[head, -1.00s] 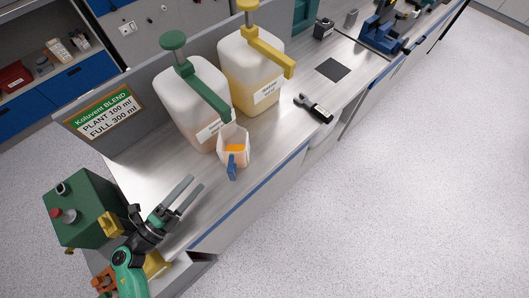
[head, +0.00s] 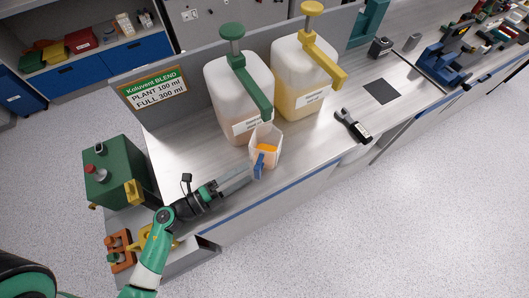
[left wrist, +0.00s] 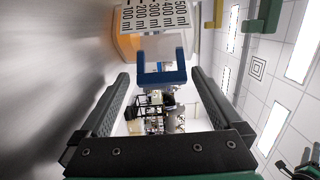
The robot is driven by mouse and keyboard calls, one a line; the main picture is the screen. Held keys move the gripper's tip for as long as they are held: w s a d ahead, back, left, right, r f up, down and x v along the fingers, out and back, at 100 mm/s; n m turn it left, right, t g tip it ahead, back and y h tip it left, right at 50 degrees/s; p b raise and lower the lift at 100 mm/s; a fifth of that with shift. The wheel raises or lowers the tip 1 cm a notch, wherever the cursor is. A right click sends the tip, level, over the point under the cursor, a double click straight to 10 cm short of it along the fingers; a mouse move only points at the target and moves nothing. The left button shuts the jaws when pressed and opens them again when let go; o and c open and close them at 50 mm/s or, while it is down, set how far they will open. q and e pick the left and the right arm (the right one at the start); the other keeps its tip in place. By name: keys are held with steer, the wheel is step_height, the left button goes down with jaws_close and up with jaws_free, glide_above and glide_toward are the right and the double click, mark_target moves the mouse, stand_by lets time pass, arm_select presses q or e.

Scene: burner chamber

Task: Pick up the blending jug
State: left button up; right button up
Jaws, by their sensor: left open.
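The blending jug (head: 265,146) is a pale, translucent jug with a blue handle (head: 259,166) and some orange content. It stands on the metal bench in front of the white canister with the green pump. My left gripper (head: 249,175) is low over the bench, just left of the handle, and points at it. In the left wrist view the open jaws (left wrist: 160,95) lie on either side of the blue handle (left wrist: 162,66), which is just ahead of or between the fingertips. Black volume marks show on the jug (left wrist: 155,18).
Two large canisters, one with a green pump (head: 238,95) and one with a yellow pump (head: 301,75), stand behind the jug. A black-handled tool (head: 353,126) and a dark square pad (head: 381,91) lie to the right. A green box (head: 115,172) stands at left.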

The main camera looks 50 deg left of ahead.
mark_target(267, 160)
arm_select(q)
steer(key=w, duration=0.5)
steer(key=shift+d+b, duration=0.35)
steer(key=shift+s, duration=0.1)
steer(key=c, duration=1.4)
steer(key=shift+r, duration=0.1)
steer(key=shift+c, duration=0.2)
arm_select(e)
steer(key=shift+f, duration=0.35)
arm_select(q)
steer(key=shift+r, duration=0.1)
